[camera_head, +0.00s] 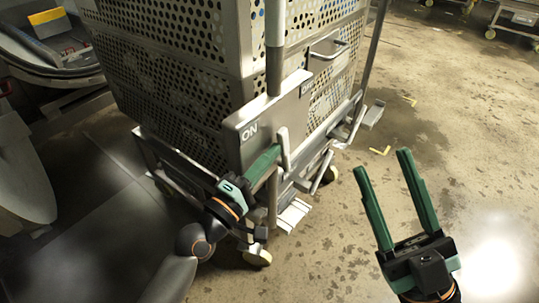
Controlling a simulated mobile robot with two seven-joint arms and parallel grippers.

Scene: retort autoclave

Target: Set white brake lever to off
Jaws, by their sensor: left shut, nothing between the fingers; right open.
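A pale lever (285,152) stands at the front of the perforated metal cart, just below and right of a metal plate (243,135) marked "ON". A second label on the plate's right side is partly hidden. My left gripper (277,152) is shut with its green fingers pointing up and right. Its tips are right beside the lever; whether they touch it I cannot tell. My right gripper (383,161) is open and empty over the floor, right of the cart, fingers pointing up.
The perforated cart (180,90) fills the upper middle, with a vertical grey bar (275,50) above the plate. A wheel (257,257) shows under its front. Machinery (50,60) stands at the left. The wet concrete floor (470,140) on the right is clear around my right gripper.

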